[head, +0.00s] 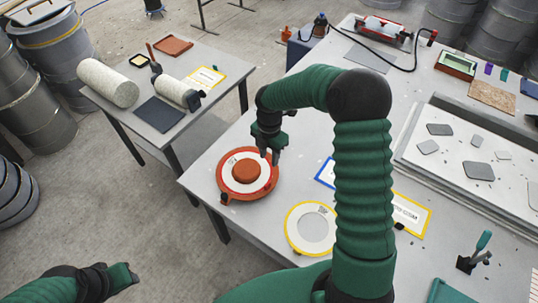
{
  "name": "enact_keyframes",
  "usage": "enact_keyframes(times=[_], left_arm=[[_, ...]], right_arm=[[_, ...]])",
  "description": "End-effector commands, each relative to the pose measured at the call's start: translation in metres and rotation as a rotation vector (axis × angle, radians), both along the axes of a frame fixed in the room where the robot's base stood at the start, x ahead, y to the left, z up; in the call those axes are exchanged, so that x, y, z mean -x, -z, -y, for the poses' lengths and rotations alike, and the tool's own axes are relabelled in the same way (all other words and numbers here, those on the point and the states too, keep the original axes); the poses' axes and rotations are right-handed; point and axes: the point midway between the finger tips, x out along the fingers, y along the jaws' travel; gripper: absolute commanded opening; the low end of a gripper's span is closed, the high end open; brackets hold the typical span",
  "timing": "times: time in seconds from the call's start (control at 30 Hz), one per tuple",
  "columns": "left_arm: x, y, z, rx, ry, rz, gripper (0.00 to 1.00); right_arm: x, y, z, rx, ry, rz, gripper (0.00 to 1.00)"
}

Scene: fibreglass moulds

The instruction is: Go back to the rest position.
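My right arm, green with dark joints, reaches up and over the main table. Its gripper (270,157) hangs pointing down just above the orange round mould (222,190), which has a pale ring and a raised orange disc (245,172) in the middle. The two fingers show a small gap and nothing is seen between them. I cannot tell whether the fingertips touch the mould. My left arm comes in low at the left edge over the floor, and its gripper (128,278) is too small and turned away to read.
The main table (290,185) carries a yellow-rimmed disc (293,233), a blue-edged card and a raised board (450,172) with grey pieces. A side table (207,128) holds rolls and a dark sheet. Drums stand at left. Open floor (120,200) lies near my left arm.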

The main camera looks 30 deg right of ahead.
Motion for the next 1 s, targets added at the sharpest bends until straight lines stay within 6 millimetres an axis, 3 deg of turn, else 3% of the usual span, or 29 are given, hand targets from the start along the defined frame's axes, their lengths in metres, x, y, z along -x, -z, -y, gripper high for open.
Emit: enact_keyframes(times=[0.23,0.33,0.47,0.6,0.73,0.87,1.0], left_arm=[[0.000,0.001,0.000,0.000,0.000,0.000,0.36],[0.000,0.010,0.000,0.000,0.000,0.000,0.36],[0.000,0.031,0.000,0.000,0.000,0.000,0.36],[0.000,0.054,0.000,0.000,0.000,0.000,0.36],[0.000,0.067,0.000,0.000,0.000,0.000,0.36],[0.000,0.071,0.000,0.000,0.000,0.000,0.36],[0.000,0.069,0.000,0.000,0.000,0.000,0.36]], right_arm=[[0.001,0.001,-0.002,0.002,0.013,0.000,0.35],[0.010,0.003,-0.016,0.014,0.129,0.009,0.35],[0.044,0.005,-0.051,0.026,0.525,0.055,0.35],[0.094,0.008,-0.085,-0.031,1.106,0.130,0.35],[0.133,0.013,-0.103,-0.130,1.556,0.161,0.35],[0.152,0.015,-0.110,-0.197,1.801,0.158,0.35],[0.156,0.015,-0.111,-0.213,1.857,0.153,0.35]])
